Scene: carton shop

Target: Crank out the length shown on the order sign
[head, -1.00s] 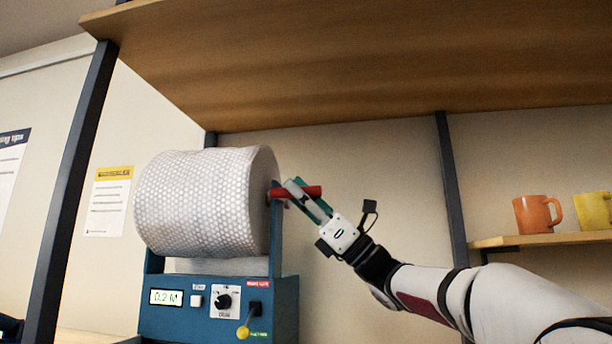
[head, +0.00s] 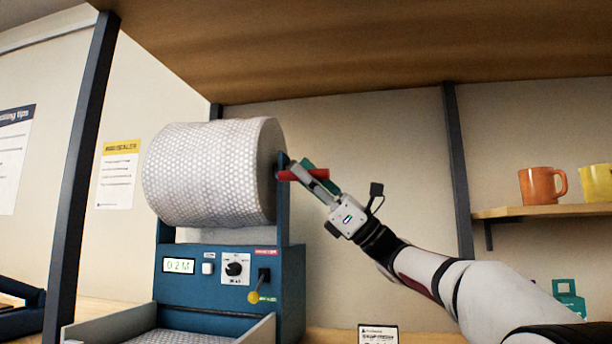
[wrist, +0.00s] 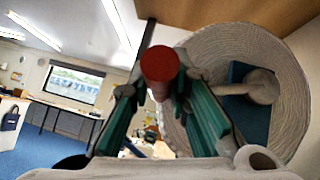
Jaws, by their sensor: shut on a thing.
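A big roll of bubble wrap (head: 208,172) is mounted on a blue dispenser machine (head: 215,310). Its small display (head: 179,266) reads 0.2 M. A red crank handle (head: 312,174) sticks out from the right side of the machine, beside the roll. My gripper (head: 310,176) is shut on the red handle. In the wrist view the round red end of the handle (wrist: 159,64) shows between the two green-padded fingers, with the roll (wrist: 245,45) behind it. No order sign with a readable length shows.
The machine front has a white button (head: 208,268), a black knob (head: 233,269) and a yellow-tipped lever (head: 254,297). A grey tray (head: 100,325) lies in front. A wooden shelf (head: 330,60) hangs overhead. An orange mug (head: 541,186) stands at right.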

